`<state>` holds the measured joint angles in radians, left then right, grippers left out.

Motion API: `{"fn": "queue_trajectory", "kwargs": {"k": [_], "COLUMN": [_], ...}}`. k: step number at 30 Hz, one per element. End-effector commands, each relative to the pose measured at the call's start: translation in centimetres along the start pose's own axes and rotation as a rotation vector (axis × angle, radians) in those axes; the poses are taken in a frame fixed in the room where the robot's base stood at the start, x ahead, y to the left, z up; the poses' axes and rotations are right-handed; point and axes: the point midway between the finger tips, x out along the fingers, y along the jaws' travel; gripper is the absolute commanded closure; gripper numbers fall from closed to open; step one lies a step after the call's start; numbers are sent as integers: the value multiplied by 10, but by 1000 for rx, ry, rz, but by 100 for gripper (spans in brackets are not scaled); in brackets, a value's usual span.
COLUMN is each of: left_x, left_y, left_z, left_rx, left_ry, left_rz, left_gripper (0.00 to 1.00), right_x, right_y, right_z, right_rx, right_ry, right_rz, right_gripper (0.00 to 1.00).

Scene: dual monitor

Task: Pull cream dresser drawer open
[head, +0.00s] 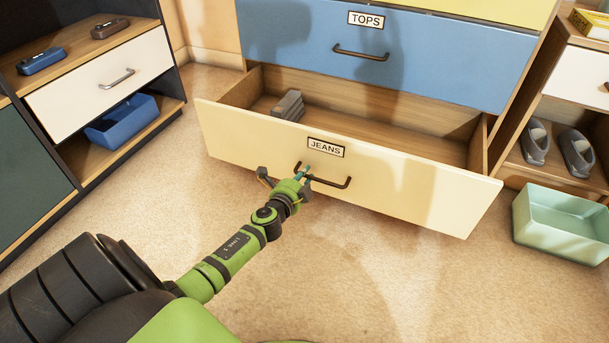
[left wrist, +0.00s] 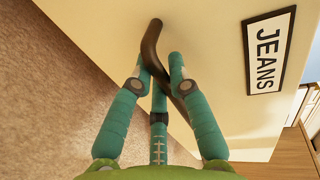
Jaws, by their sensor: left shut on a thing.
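The cream drawer (head: 400,183), labelled JEANS, is the bottom drawer of the dresser and stands well out from it. A grey folded item (head: 288,105) lies inside at the left. My left gripper (head: 305,174) is at the left part of the dark handle (head: 335,183) on the drawer front. In the left wrist view, its teal fingers (left wrist: 160,75) are closed around the handle (left wrist: 152,42), beside the JEANS label (left wrist: 267,50). The fingers partly hide the handle. My right gripper is not in view.
The blue TOPS drawer (head: 430,62) above is shut. A dark cabinet with a white drawer (head: 95,85) and a blue bin (head: 122,122) stands at left. A mint bin (head: 565,230) stands on the floor at right, close to the drawer's right end. The carpet in front is clear.

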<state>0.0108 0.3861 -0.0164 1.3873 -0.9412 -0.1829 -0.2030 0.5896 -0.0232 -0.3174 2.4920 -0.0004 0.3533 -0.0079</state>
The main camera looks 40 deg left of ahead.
Motion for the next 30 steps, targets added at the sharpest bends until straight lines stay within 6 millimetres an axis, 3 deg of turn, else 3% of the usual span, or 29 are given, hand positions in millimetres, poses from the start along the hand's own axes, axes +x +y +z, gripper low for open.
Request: {"fn": "queue_trajectory", "kwargs": {"k": [11,12,13,24,30], "left_x": [0,0,0,-2,-24], "left_y": [-1,-1,-1,0,1], "left_z": [0,0,0,0,0], "left_rx": [0,-1,-1,0,2], "left_ry": [0,0,0,0,1], "left_rz": [-1,-1,-1,-1,1], "left_gripper": [100,66,58,58,58], "right_x": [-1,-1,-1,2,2], "right_y": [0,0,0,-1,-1], "right_z": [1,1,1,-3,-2], "right_rx": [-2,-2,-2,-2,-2], "right_ry": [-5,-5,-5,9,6], "right_rz": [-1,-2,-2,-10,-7], "right_gripper": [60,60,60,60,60]}}
